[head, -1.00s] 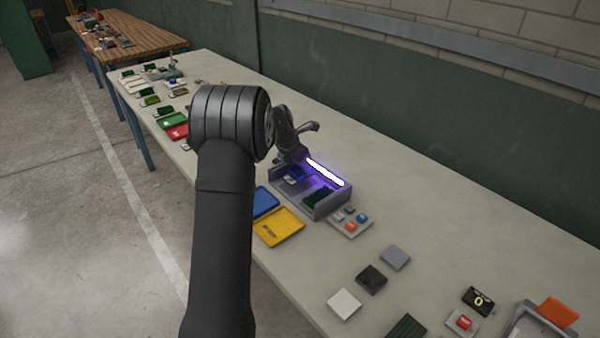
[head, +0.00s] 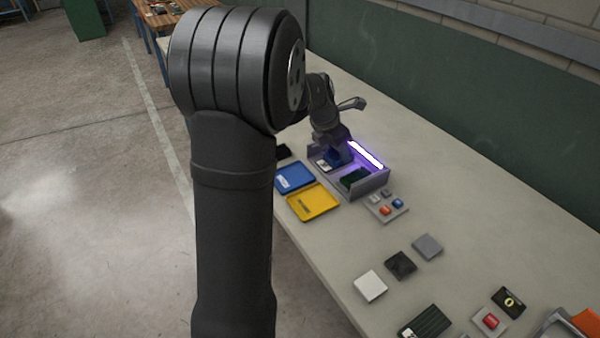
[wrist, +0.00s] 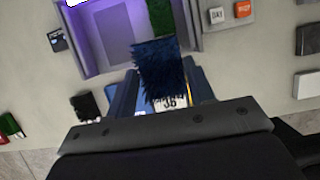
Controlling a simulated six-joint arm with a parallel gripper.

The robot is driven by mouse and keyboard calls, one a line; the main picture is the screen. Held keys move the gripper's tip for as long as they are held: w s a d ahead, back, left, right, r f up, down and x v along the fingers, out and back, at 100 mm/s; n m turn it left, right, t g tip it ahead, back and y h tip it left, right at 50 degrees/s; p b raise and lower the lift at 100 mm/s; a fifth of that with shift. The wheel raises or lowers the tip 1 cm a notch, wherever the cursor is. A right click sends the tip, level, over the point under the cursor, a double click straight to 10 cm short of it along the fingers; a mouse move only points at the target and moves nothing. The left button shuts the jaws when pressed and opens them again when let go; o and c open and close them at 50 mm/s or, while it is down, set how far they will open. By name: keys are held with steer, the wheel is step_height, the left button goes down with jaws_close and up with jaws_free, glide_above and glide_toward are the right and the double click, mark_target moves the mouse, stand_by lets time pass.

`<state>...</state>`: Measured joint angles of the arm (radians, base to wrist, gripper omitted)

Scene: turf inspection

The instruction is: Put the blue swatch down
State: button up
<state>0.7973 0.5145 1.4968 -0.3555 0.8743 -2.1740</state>
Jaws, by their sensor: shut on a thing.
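My gripper (wrist: 162,92) is shut on the blue swatch (wrist: 160,66), a piece of dark blue turf with a white label at its near end. In the head view the blue swatch (head: 338,158) shows below my gripper (head: 334,138), at the left part of the grey lit box (head: 372,190). Whether it touches the box floor is hard to tell. In the wrist view it overlaps the box's near edge. A dark green swatch (head: 354,178) lies in the box's right part.
A blue tray (head: 293,177) and a yellow tray (head: 313,202) lie in front of the box. A button panel (head: 386,206) is to its right. White (head: 370,286), black (head: 401,265) and grey (head: 427,246) tiles lie further right.

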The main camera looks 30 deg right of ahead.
mark_target(325, 160)
steer(key=a, duration=0.1)
steer(key=w+a, duration=0.1)
steer(key=a+f, duration=0.1)
steer(key=a, duration=0.1)
steer(key=shift+w, duration=0.3)
steer(key=w+a+f, duration=0.1)
steer(key=w+f, duration=0.1)
steer(key=w, duration=0.1)
steer(key=w+a+f, duration=0.1)
steer(key=w+f, duration=0.1)
steer(key=w, duration=0.1)
steer(key=w+a+f, duration=0.1)
steer(key=w+f, duration=0.1)
steer(key=w, duration=0.1)
steer(key=shift+w+a, duration=0.15)
steer(key=shift+a, duration=0.15)
steer(key=shift+f, duration=2.05)
steer(key=o, duration=0.6)
steer(key=shift+f, duration=0.2)
steer(key=o, duration=0.4)
steer(key=shift+r, duration=0.15)
steer(key=v, duration=1.2)
steer(key=shift+a, duration=0.1)
